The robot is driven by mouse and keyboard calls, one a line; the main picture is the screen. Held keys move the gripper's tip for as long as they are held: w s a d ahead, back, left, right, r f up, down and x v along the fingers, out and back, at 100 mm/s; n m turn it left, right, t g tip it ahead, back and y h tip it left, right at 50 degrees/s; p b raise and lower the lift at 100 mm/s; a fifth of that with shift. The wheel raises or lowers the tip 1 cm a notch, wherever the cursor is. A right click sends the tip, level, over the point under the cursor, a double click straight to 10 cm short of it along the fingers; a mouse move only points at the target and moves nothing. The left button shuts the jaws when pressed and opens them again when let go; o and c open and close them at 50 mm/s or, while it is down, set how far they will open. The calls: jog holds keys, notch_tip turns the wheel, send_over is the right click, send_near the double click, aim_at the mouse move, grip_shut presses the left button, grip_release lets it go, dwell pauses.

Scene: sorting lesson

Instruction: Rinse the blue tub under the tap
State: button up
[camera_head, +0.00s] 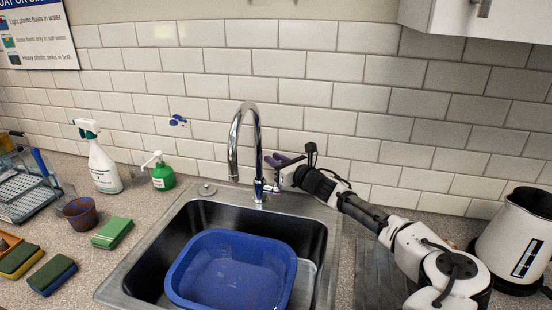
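The blue tub (183,272) sits upright in the dark basin of the sink (312,278). Pale patches show on its floor; I cannot tell whether it holds water. The chrome tap (256,140) stands behind the basin, its arched spout ending above the tub's back rim. No stream of water is visible under the spout. My gripper (281,161) reaches in from the right, just right of the tap's column and above the small lever at its base. Its fingers look dark purple and small, and I cannot tell their gap or whether they touch the tap.
A green soap pump (162,176), a spray bottle (101,166), a brown cup (80,213) and a green sponge (112,232) stand left of the sink. More sponges (52,275) and a dish rack (22,192) are farther left. A white kettle (512,243) stands at the right.

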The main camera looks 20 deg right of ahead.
grip_shut()
jog(key=shift+s+a+f+b, duration=0.15)
jog(key=shift+f+b, duration=0.2)
jog(key=shift+b, duration=0.6)
jog(key=shift+s+a+n+t+b, duration=0.15)
jog(key=shift+s+n+t+b, duration=0.25)
jog(key=shift+b, duration=0.7)
jog(key=shift+r+n+b, duration=0.25)
jog(key=shift+n+b, duration=0.05)
jog(key=shift+b, duration=0.15)
